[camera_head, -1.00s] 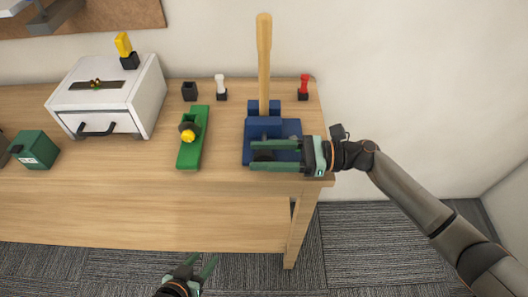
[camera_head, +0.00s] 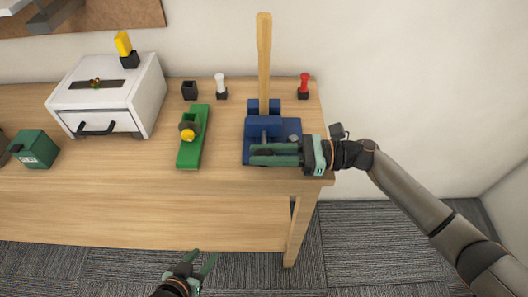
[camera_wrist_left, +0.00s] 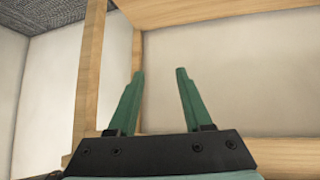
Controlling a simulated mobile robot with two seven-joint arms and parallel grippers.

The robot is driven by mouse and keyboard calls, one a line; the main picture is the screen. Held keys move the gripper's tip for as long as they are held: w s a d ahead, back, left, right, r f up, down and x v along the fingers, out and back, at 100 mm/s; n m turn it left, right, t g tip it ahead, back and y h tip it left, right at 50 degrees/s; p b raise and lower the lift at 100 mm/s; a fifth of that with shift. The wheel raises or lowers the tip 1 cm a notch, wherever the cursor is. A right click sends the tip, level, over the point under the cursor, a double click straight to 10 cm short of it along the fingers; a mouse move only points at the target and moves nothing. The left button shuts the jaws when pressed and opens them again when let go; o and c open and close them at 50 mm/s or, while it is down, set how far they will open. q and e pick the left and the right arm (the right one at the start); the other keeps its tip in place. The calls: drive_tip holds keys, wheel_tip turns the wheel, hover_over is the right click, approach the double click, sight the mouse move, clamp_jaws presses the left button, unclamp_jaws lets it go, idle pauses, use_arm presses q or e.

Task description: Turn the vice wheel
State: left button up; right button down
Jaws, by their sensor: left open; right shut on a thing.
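A blue vice (camera_head: 256,128) stands near the right end of the wooden table and holds an upright wooden handle (camera_head: 264,60). My right gripper (camera_head: 258,153) is at the front of the vice, coming in from the right. Its fingers are closed together on the vice wheel, which they hide almost wholly. My left gripper (camera_head: 205,265) is open and empty, low in front of the table. In the left wrist view its two green fingers (camera_wrist_left: 155,100) are apart with nothing between them.
A green block with a yellow knob (camera_head: 190,138) lies left of the vice. Small black holders with a white piece (camera_head: 221,86) and a red piece (camera_head: 304,86) stand behind. A white drawer box (camera_head: 108,95) and green box (camera_head: 35,150) are further left. The table front (camera_head: 150,205) is clear.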

drive_tip(key=shift+r+p, duration=0.15)
drive_tip(key=shift+p, duration=0.3)
drive_tip(key=h+p, duration=0.1)
drive_tip(key=p, duration=0.4)
drive_tip(key=shift+a+r+h, duration=0.1)
drive_tip(key=shift+r+h, duration=0.25)
drive_tip(key=shift+h, duration=0.05)
drive_tip(key=h+p, duration=0.1)
drive_tip(key=p, duration=0.1)
drive_tip(key=h+p, duration=0.1)
drive_tip(key=p, duration=0.2)
drive_tip(key=shift+a+f+h, duration=0.1)
drive_tip(key=shift+f+h, duration=0.1)
drive_tip(key=shift+h, duration=0.1)
drive_tip(key=shift+a+f+h+p, duration=0.1)
drive_tip(key=shift+f+h+p, duration=0.15)
drive_tip(key=shift+h+p, duration=0.3)
drive_tip(key=shift+f+h, duration=0.15)
drive_tip(key=shift+h, duration=0.6)
drive_tip(key=c, duration=0.8)
unclamp_jaws()
